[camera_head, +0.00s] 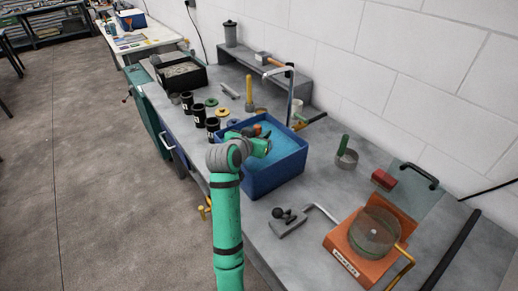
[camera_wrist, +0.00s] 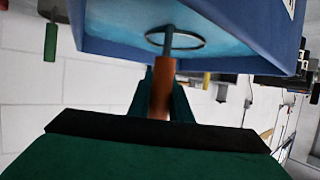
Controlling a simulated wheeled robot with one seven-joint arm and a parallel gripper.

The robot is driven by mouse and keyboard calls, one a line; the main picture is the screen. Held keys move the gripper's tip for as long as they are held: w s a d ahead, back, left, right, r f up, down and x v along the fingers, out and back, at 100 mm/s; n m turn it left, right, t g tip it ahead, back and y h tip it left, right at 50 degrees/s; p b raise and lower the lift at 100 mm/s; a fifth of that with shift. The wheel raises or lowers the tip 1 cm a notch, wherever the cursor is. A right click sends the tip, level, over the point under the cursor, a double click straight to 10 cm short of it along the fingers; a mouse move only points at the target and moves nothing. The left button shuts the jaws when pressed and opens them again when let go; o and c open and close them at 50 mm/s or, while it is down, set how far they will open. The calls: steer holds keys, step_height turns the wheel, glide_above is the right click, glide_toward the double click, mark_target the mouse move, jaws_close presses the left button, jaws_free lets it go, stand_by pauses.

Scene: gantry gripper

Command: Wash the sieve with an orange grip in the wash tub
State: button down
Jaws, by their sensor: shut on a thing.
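The blue wash tub (camera_head: 280,178) stands on the grey bench and holds light blue water (camera_head: 285,140). My gripper (camera_head: 261,146) is over the tub's left part. In the wrist view my gripper (camera_wrist: 161,100) is shut on the orange grip (camera_wrist: 163,75) of the sieve. The grip also shows as a small orange spot in the head view (camera_head: 257,129). The sieve's ring (camera_wrist: 175,40) lies inside the tub's (camera_wrist: 250,35) outline, against the water. I cannot tell how deep it is. My arm and gripper hide most of the sieve in the head view.
A sieve with a green grip (camera_head: 344,144) stands right of the tub, and one with a yellow grip (camera_head: 249,95) behind it. A tap (camera_head: 291,90) rises at the tub's back. Black pots (camera_head: 200,115) stand left. An orange device (camera_head: 365,240) is at front right.

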steer(key=shift+f, duration=0.3)
stand_by(0.5)
step_height(320, 180, up, 13)
steer(key=shift+f, duration=0.2)
stand_by(1.2)
stand_by(0.7)
